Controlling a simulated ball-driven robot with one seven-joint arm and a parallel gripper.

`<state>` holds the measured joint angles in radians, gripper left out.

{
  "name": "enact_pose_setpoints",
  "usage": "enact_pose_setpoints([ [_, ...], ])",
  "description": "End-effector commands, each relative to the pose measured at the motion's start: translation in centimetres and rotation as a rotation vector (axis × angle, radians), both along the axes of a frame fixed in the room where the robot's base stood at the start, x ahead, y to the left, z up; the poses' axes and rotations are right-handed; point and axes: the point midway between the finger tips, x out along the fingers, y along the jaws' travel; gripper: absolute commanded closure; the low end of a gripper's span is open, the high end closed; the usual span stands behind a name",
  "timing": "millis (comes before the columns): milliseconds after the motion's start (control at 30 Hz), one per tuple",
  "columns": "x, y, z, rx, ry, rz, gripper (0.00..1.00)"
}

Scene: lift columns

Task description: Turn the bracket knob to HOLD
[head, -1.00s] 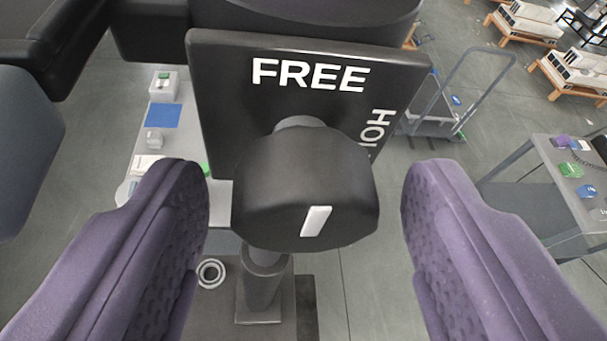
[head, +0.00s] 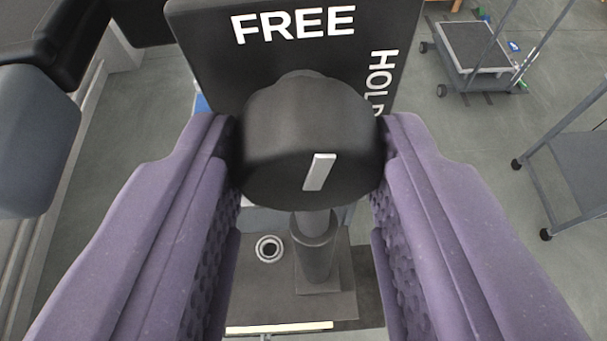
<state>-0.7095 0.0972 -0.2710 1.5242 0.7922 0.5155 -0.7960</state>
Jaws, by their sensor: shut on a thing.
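The bracket knob (head: 300,130) is a black rounded knob in the middle of the head view, with a white pointer mark (head: 320,172) on its face. It sits in front of a black plate (head: 210,62) that reads FREE along the top and HOLD down the right side. The white mark leans slightly, its upper end to the right. My gripper (head: 309,150) has its two purple padded fingers against the left and right sides of the knob, shut on it. The last letter of HOLD is partly hidden behind the knob and finger.
A grey post (head: 317,245) on a dark base stands below the knob, with a white ring (head: 269,249) beside it.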

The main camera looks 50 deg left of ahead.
Motion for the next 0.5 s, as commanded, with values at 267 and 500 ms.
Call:
enact_pose_setpoints([
  [267,0.29,-0.29,-0.26,0.168,0.193,-0.005,0.91],
  [500,0.36,-0.37,-0.21,0.316,0.368,-0.004,0.91],
])
